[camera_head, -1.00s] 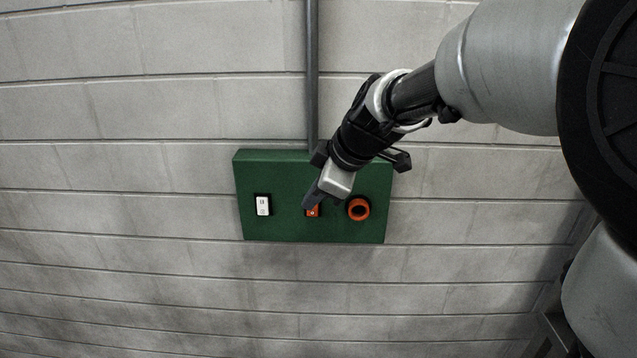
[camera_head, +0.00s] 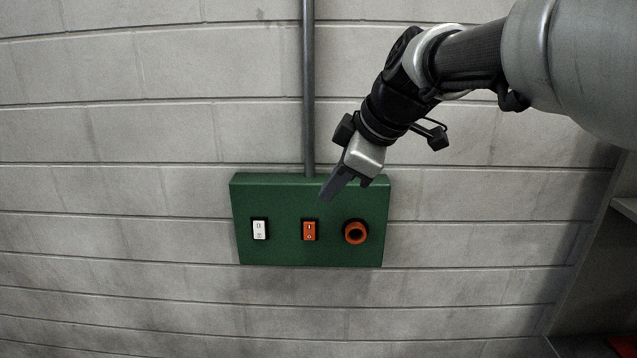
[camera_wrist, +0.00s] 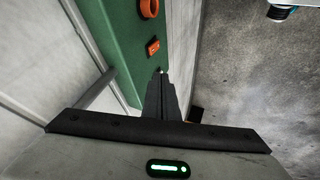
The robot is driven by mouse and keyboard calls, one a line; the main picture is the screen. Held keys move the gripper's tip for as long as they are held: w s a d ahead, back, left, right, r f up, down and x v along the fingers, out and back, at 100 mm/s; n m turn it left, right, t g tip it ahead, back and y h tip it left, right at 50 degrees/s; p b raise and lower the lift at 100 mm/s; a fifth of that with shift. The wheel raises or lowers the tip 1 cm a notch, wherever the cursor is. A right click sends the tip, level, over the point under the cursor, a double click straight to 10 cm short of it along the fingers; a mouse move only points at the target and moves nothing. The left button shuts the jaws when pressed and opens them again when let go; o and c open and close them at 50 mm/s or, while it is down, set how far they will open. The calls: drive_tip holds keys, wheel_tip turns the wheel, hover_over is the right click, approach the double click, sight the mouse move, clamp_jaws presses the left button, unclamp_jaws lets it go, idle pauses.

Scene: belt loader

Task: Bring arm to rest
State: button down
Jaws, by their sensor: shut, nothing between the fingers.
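My gripper (camera_head: 328,194) is shut and empty, its fingertips overlapping the upper part of a green control panel (camera_head: 275,215) in the head view. It seems to stand off in front of the panel. In the wrist view my gripper (camera_wrist: 161,76) shows as two dark fingers pressed together, pointing along the panel face (camera_wrist: 120,45). The panel carries a white switch (camera_head: 260,230), an orange rocker switch (camera_head: 309,230) and a round orange knob (camera_head: 355,232). The orange rocker (camera_wrist: 153,47) and the knob (camera_wrist: 149,8) also show in the wrist view.
A pale block wall (camera_head: 150,140) lies behind the panel, with a vertical grey conduit (camera_head: 308,90) running up from it. A shelf-like edge (camera_head: 626,206) stands at the far right. The wall left of the panel is clear. Grey floor (camera_wrist: 240,80) shows in the wrist view.

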drive_tip(key=s+d+f+m+h+p, duration=0.1)
drive_tip(key=s+d+f+m, duration=0.3)
drive_tip(key=s+m, duration=0.4)
drive_tip(key=s+d+f+m+h+p, duration=0.1)
drive_tip(key=s+d+f+m+h, duration=0.2)
drive_tip(key=s+d+m, duration=0.4)
drive_tip(key=s+f, duration=0.1)
drive_tip(key=s, duration=0.5)
drive_tip(key=shift+d+m+h, duration=0.15)
drive_tip(key=shift+m+h, duration=0.15)
drive_tip(key=shift+m, duration=0.1)
drive_tip(key=shift+s, duration=0.15)
